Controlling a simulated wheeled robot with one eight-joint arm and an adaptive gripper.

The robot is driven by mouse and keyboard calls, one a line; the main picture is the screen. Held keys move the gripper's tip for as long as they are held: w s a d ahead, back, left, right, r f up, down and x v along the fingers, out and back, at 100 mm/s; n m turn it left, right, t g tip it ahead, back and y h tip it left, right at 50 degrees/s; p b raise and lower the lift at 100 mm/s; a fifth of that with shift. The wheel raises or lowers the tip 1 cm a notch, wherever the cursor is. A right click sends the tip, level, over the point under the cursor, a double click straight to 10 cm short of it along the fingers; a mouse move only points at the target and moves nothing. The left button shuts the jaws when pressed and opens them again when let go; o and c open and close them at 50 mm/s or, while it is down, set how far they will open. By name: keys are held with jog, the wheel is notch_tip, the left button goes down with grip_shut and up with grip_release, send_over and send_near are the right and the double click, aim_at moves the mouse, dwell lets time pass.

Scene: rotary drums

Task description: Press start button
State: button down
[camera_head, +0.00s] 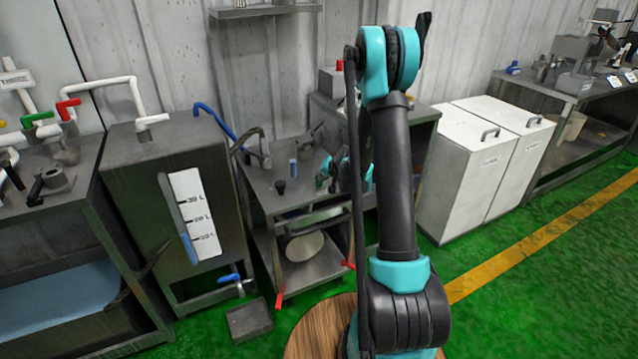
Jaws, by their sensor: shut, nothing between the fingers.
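My arm rises through the middle of the view and bends over at the top. Beyond it, my gripper (323,178) shows small and dark beside teal wrist parts, over the metal bench with the sink-like fittings. It is shut and holds nothing. My upper arm hides part of the wrist. No button marked as start can be made out. A small grey box (329,81) with a red top piece (340,65) stands on the cabinet behind my arm; whether it carries the start button I cannot tell. My gripper is apart from this box, lower and nearer.
A metal tank (134,190) with a level scale stands left of the metal bench (264,182). White bins (470,165) stand to the right, then a long workbench (560,95). A low grey block (249,320) lies on the green floor. The floor at the right is clear.

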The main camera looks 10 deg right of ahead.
jog(key=shift+f, duration=0.35)
dwell(0.4)
jog(key=shift+r, duration=0.95)
jog(key=shift+r, duration=2.5)
jog(key=shift+s, duration=0.1)
jog(key=n+g, duration=0.1)
send_near(320, 183)
jog(key=s+a+r, duration=0.2)
jog(key=a+r, duration=0.1)
jog(key=r, duration=0.2)
jog(key=s+d+n+g+h, duration=0.1)
jog(key=s+d+h, duration=0.1)
jog(key=s, duration=1.4)
jog(key=s+d+f+n+g+h, duration=0.1)
jog(key=s+n+g, duration=0.1)
jog(key=s, duration=1.4)
jog(key=shift+s+d+f+h, duration=0.3)
jog(key=shift+s+d+h, duration=0.1)
